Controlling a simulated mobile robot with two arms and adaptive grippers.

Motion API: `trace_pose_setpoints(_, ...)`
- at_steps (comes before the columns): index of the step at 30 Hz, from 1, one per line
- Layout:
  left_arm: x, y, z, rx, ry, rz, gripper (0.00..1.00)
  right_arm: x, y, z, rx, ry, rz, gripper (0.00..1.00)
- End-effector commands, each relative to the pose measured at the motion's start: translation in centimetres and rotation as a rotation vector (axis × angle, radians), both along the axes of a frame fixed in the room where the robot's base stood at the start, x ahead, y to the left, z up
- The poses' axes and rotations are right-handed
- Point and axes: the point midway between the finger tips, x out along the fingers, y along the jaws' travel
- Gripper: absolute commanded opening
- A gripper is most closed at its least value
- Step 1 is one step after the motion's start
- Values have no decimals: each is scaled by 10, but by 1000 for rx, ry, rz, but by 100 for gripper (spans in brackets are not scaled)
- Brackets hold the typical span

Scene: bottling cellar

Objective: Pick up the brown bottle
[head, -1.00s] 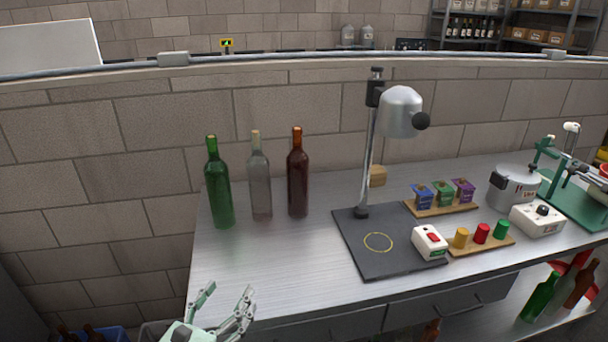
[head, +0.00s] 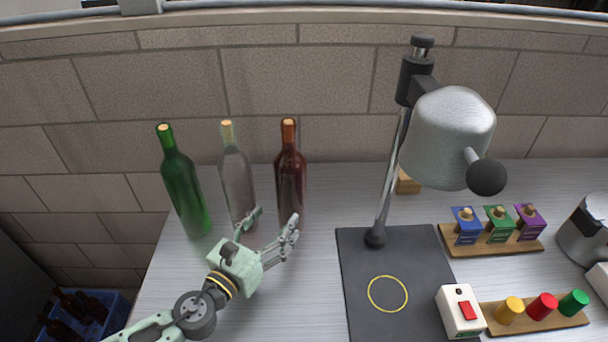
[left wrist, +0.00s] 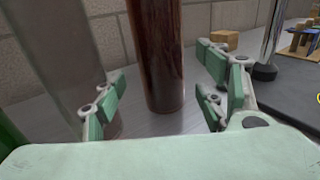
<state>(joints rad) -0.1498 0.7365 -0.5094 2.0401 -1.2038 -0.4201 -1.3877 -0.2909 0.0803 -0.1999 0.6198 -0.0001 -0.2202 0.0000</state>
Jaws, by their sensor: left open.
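The brown bottle (head: 290,178) stands upright on the steel bench, rightmost of three bottles. It has a cork in its neck. My left gripper (head: 274,227) is open and empty in front of it, low over the bench. In the left wrist view the brown bottle (left wrist: 155,50) stands beyond and between the open fingers (left wrist: 162,105), with bench visible around its base. It appears not to be touched. The clear bottle (head: 237,180) stands just left, partly behind the left finger. My right gripper is not in view.
A green bottle (head: 183,190) stands at the far left. To the right are a black base plate (head: 357,268) with a yellow ring and a silver lamp-like head (head: 447,137) on a post. A white switch box (head: 461,311) stands near the plate. A brick wall closes the back.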

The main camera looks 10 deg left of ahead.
Motion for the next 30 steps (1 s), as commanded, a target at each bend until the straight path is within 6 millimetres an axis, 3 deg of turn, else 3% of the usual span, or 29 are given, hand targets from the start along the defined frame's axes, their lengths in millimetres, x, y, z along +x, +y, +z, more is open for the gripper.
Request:
trace_pose_setpoints(1, 0, 0, 0, 0, 0, 0, 66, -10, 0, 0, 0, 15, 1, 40)
trace_pose_setpoints(5, 8, -2, 1, 0, 0, 1, 66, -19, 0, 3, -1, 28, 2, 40)
trace_pose_setpoints(21, 71, -20, 1, 0, -1, 0, 66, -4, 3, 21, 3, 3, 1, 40)
trace_pose_setpoints(30, 75, -21, -1, 0, 0, -1, 66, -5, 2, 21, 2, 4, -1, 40)
